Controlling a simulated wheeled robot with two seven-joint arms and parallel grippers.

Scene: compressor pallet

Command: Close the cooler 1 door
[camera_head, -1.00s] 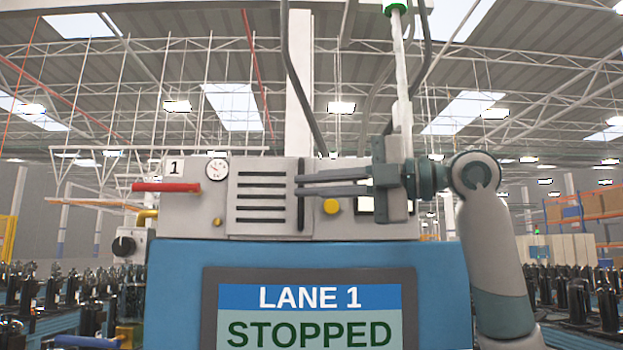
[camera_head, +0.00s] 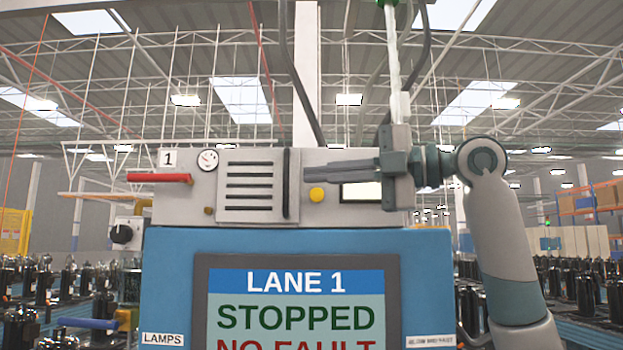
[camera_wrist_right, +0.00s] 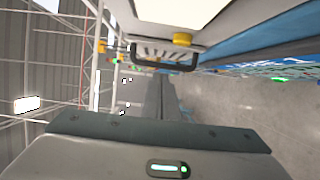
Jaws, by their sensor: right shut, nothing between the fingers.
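The cooler 1 door (camera_head: 248,186) is a light grey slatted panel on the grey box marked 1, with a dark upright handle bar (camera_head: 287,184) at its right side. In the head view it looks nearly flush with the box front; I cannot tell whether it is fully shut. My right gripper (camera_head: 322,171) is shut and empty, pointing left. Its fingertips are to the right of the handle bar, apart from it in the picture. The right wrist view shows the slats and dark handle (camera_wrist_right: 165,66) beyond my gripper fingers (camera_wrist_right: 163,84). My left gripper is out of view.
A yellow knob (camera_head: 317,195) sits right of the door. A red lever (camera_head: 160,178) and round gauge (camera_head: 208,160) are to its left. Below is a blue cabinet with a screen (camera_head: 296,305) reading LANE 1 STOPPED. Dark hoses (camera_head: 291,60) hang above.

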